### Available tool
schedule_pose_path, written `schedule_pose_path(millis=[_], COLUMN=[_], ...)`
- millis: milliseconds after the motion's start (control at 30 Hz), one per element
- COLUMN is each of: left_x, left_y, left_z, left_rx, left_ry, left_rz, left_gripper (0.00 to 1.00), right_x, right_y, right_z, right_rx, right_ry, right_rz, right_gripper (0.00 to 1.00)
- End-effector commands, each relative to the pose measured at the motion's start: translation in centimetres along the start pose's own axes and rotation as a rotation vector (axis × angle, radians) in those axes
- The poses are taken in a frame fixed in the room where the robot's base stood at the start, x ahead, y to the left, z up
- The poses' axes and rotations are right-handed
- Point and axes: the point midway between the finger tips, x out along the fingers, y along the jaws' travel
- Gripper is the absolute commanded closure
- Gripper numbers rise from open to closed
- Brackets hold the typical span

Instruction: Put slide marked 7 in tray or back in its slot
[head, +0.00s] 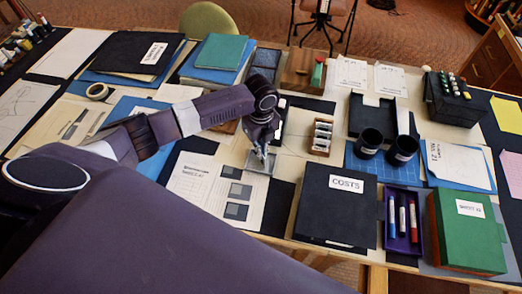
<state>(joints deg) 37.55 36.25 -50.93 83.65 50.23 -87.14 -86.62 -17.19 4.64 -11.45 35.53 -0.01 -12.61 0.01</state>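My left gripper (260,155) points down at a small grey square piece (268,167) on the table, left of the middle. Its fingertips are at or just above this piece; I cannot tell whether they touch or hold it. The fingers are too small to show whether they are open or shut. A small wooden holder (312,150) with several pale labelled pieces stands to the right of the gripper; their markings are too small to read. No slide marked 7 can be made out. My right gripper is not in view.
A black COSTS box (338,207) stands at the front, beside a purple tray (402,244) of markers and a green box (465,235). Two black cups (370,143) and an open black tray (356,116) are at right. A printed sheet (195,180) lies left of the gripper.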

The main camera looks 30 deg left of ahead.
Motion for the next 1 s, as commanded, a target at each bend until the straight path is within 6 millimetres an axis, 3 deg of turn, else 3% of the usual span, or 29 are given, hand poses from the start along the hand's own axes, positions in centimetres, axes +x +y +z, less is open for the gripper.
schedule_pose_path(millis=[167,367,667,833,1000], left_x=[0.3,0.3,0.1,-1.7,-5.3], left_y=[0.0,0.0,0.0,-0.2,-0.2], left_z=[0.0,0.0,0.0,0.1,0.1], left_rx=[-0.001,0.000,-0.001,-0.001,0.000], left_ry=[0.000,0.000,0.000,-0.001,-0.001], left_rz=[0.001,0.000,-0.001,-0.005,-0.005], left_gripper=[1.00,0.78,0.78,0.78,0.78], right_x=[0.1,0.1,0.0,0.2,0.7], right_y=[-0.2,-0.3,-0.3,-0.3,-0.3], right_z=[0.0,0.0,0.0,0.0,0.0], right_rx=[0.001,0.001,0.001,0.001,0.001], right_ry=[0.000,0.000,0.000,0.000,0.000], right_rz=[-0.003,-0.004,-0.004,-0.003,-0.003], right_gripper=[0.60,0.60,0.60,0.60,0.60])
